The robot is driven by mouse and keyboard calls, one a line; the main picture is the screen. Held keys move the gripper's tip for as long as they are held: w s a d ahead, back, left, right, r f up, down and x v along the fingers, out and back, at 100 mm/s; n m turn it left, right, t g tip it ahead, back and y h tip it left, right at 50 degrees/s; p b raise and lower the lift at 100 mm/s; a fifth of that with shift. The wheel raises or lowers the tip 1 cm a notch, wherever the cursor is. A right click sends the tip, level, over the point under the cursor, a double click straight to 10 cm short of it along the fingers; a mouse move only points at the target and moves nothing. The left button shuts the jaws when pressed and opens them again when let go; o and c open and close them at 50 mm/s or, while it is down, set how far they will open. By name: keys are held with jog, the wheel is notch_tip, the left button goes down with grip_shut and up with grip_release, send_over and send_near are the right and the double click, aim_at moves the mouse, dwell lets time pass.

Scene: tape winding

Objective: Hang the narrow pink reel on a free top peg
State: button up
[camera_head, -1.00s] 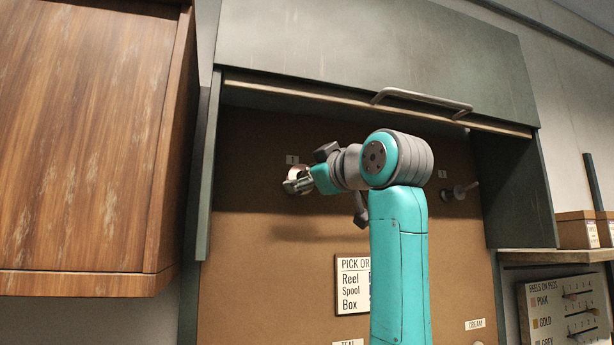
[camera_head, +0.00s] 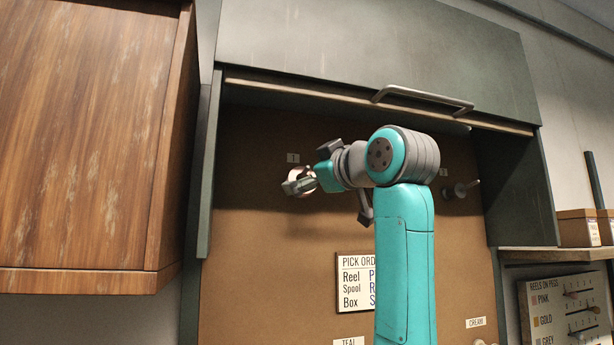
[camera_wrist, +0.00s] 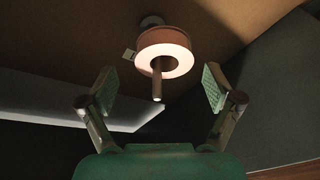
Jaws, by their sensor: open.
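The narrow pink reel (camera_wrist: 166,52) hangs around a metal peg (camera_wrist: 157,82) on the brown back board. The peg's free end sticks out through the reel's hole toward my wrist camera. The reel also shows in the head view (camera_head: 292,184), at the upper left of the board, partly hidden by my gripper. My gripper (camera_wrist: 159,90) is open, with one finger on each side of the peg and both clear of the reel. In the head view my gripper (camera_head: 318,167) is just right of the reel. Another top peg (camera_head: 461,189) at the right is bare.
The raised grey-green cabinet door (camera_head: 370,60) with its handle is above the board. A wooden cabinet (camera_head: 80,140) stands close on the left. A pick order sign (camera_head: 355,282) is on the board below my arm. Boxes (camera_head: 577,229) sit on a right shelf.

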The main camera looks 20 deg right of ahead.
jog(key=v, duration=1.1)
jog(key=shift+s, duration=0.25)
